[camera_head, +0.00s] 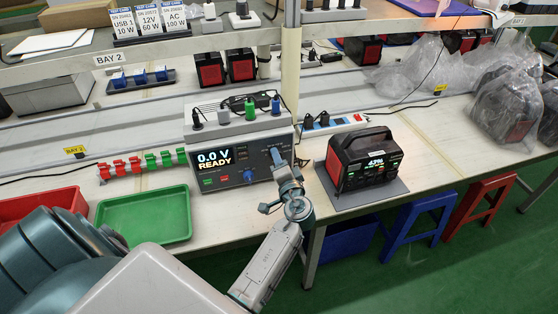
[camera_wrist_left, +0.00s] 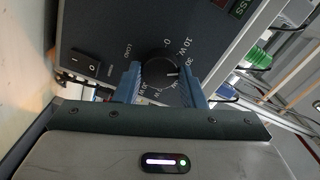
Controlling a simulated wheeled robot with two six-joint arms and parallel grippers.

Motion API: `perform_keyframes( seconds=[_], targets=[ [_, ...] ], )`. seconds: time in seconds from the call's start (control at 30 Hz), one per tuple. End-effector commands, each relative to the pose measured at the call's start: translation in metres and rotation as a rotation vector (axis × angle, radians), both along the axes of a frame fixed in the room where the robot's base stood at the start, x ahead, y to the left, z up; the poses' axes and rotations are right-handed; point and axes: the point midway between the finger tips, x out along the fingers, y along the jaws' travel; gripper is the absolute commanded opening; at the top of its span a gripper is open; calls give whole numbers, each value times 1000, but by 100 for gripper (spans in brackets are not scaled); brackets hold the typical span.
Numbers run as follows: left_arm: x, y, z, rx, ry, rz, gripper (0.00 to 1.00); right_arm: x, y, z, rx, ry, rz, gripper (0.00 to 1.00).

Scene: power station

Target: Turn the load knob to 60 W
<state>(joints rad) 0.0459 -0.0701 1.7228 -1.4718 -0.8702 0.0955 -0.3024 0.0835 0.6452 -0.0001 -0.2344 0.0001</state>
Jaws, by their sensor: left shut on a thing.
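The load tester (camera_head: 240,165) is a grey box on the bench; its screen (camera_head: 214,160) reads 0.0 V READY. My left gripper (camera_head: 279,158) is at the right end of its front panel and hides the load knob there. In the left wrist view the round black load knob (camera_wrist_left: 158,72) sits between the two blue fingers of my left gripper (camera_wrist_left: 162,86), which is shut on it. The knob's white mark points right, just below the 30 label. Part of the scale is hidden by the right finger. My right gripper is not in view.
A black and white rocker switch (camera_wrist_left: 84,62) is left of the knob. A black power station (camera_head: 364,160) stands on a grey mat right of the tester. A green tray (camera_head: 145,217) and red and green clips (camera_head: 140,163) lie to the left. A plugged power strip (camera_head: 335,125) lies behind.

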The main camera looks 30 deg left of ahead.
Motion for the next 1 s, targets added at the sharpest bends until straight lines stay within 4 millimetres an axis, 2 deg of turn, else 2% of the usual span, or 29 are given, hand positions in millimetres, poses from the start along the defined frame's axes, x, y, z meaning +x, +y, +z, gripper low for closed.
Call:
perform_keyframes(
  seconds=[0.3,0.6,1.0],
  targets=[
    [0,1,2,195,229,1,14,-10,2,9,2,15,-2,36],
    [0,1,3,373,436,0,14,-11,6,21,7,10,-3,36],
    [0,1,2,531,618,2,14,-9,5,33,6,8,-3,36]
  ],
)
